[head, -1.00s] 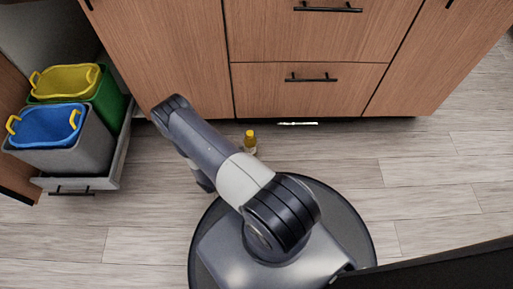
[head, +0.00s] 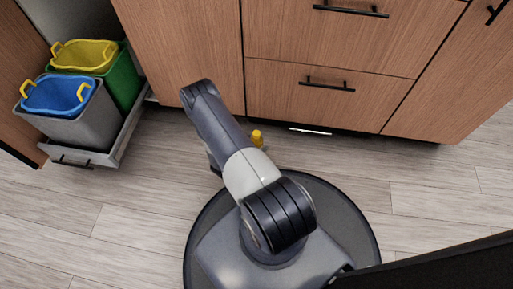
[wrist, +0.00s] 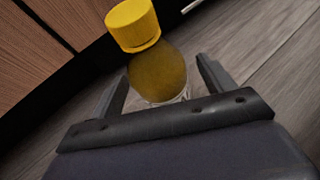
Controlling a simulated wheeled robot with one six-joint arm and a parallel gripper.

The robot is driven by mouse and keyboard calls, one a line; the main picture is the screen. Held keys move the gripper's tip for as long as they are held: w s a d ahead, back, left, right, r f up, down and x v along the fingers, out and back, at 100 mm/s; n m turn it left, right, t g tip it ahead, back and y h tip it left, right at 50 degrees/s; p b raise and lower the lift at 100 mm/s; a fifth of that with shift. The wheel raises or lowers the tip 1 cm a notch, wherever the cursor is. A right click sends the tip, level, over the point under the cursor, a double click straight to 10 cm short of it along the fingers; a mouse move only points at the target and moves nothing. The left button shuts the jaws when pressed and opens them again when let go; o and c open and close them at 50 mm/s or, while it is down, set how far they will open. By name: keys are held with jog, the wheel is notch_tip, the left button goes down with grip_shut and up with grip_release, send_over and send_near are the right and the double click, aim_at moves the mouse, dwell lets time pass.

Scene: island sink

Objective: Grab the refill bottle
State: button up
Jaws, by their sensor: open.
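The refill bottle (head: 257,138) stands on the floor in front of the wooden drawers, with a yellow cap. In the head view my arm hides most of it. In the wrist view the bottle (wrist: 158,72) shows close up, with its yellow cap at the top and a yellow-brown body. My gripper (wrist: 162,82) is open, with one finger to the left and one to the right of the bottle in the picture. The bottle's lower part is hidden behind the gripper's palm. I cannot tell whether either finger touches it.
Wooden drawers (head: 340,100) with black handles rise just behind the bottle. At the left, a pulled-out drawer holds a grey bin (head: 75,128) with a blue liner basket and a green bin (head: 122,85) with a yellow one. The floor (head: 130,215) at the left front is clear.

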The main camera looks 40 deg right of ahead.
jog(key=shift+w+d+f, duration=0.15)
jog(key=shift+d+f, duration=0.1)
jog(key=shift+d, duration=0.35)
jog(key=shift+c, duration=0.3)
jog(key=c, duration=1.1)
